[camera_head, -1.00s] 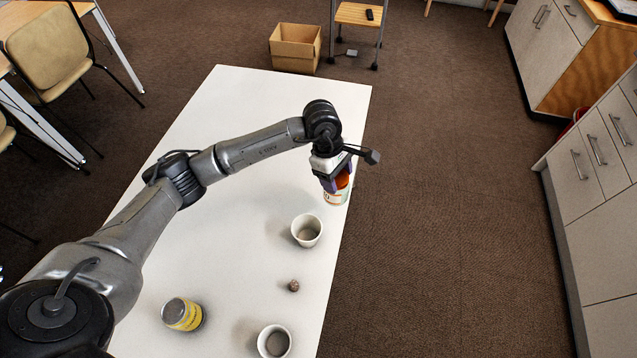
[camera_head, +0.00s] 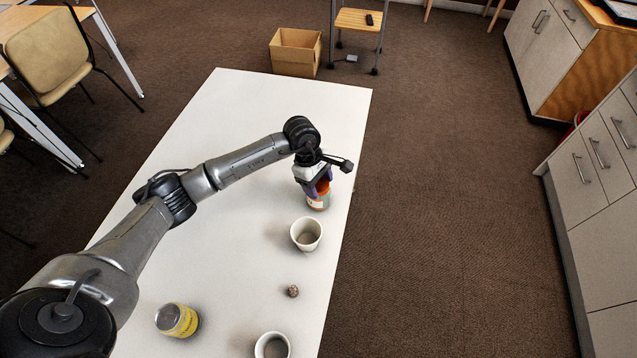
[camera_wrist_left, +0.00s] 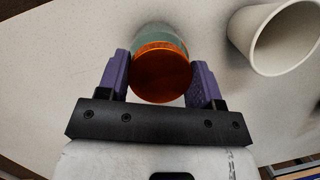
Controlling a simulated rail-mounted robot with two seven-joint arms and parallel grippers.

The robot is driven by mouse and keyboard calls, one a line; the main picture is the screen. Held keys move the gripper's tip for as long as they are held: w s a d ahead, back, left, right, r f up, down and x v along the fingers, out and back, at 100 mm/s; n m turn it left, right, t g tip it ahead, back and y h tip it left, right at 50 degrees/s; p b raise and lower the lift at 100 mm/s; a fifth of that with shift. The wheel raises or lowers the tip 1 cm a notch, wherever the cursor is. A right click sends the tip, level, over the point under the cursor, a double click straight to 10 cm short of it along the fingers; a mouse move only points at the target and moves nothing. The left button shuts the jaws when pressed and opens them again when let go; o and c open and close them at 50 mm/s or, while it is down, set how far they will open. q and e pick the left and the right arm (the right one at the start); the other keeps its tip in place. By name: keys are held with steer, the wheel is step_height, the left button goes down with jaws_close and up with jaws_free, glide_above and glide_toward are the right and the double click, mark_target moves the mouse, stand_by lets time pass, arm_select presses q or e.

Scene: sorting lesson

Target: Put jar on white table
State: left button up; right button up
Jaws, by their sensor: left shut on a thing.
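The jar (camera_head: 318,202) has an orange lid and a pale label, and is at the right part of the white table (camera_head: 250,110). My left gripper (camera_head: 319,187) is shut on the jar near its lid. In the left wrist view the orange lid (camera_wrist_left: 161,76) sits between the two purple fingers of the left gripper (camera_wrist_left: 160,80), with a greenish body beyond it. I cannot tell whether the jar's base touches the tabletop. My right gripper is not in view.
A white cup (camera_head: 306,234) stands close to the jar; it also shows in the wrist view (camera_wrist_left: 250,35). A small brown ball (camera_head: 292,291), a yellow can (camera_head: 177,320) and another cup (camera_head: 272,346) are nearer. The table's far part is clear.

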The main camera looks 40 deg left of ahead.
arm_select(q)
steer(key=shift+w+f, duration=0.1)
steer(key=o, duration=1.2)
steer(key=shift+c, duration=0.2)
steer(key=shift+r, duration=0.2)
steer(key=p+v, duration=0.2)
steer(key=v, duration=1)
